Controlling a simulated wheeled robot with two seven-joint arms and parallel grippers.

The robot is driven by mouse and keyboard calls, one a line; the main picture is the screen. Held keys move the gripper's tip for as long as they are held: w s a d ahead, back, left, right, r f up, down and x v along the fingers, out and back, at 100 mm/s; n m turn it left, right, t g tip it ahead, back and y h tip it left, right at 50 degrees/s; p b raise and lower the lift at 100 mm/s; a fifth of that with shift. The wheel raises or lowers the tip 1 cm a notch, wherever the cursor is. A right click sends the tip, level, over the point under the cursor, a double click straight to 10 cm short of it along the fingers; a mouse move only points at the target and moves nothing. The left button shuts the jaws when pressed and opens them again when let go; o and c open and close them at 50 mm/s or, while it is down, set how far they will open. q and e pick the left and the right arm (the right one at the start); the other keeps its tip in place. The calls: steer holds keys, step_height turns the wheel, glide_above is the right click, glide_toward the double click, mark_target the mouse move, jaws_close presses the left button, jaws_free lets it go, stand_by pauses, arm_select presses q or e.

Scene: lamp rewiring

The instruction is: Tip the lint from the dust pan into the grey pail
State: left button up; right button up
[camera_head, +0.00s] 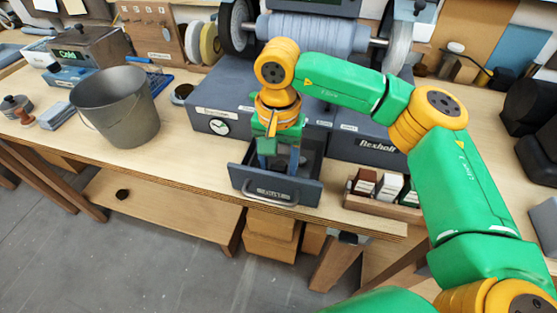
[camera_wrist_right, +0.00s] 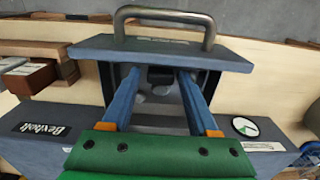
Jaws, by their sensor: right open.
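The grey pail (camera_head: 140,122) stands upright on the bench at the left, apart from my arm. The open drawer-like pan (camera_head: 306,190), with a labelled front and metal handle (camera_head: 268,192), juts from the dark blue-grey machine at the bench's front edge. Its front also shows in the wrist view (camera_wrist_right: 100,50), with the handle (camera_wrist_right: 165,14) above. My right gripper (camera_wrist_right: 159,73) is open, pointing down into the pan, its blue fingers apart. A dark block and small pale grey lumps (camera_wrist_right: 141,98), possibly lint, show between them. My left gripper is out of view.
The machine (camera_head: 212,100) carries a large roller (camera_head: 315,33) behind my right arm. A wooden box (camera_head: 385,205) of small cartons stands right of the pan. Bare bench (camera_head: 185,152) lies between pail and pan. Cardboard boxes (camera_head: 270,235) sit below the pan.

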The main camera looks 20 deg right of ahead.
steer(key=shift+w, duration=0.15)
jaws_close()
steer(key=shift+s+a, duration=0.15)
steer(key=shift+s, duration=0.1)
steer(key=shift+r, duration=0.1)
step_height(320, 180, up, 4)
steer(key=p, duration=0.3)
steer(key=shift+r, duration=0.1)
step_height(320, 180, up, 5)
steer(key=p, duration=0.4)
steer(key=shift+s+a, duration=0.1)
steer(key=shift+s, duration=0.05)
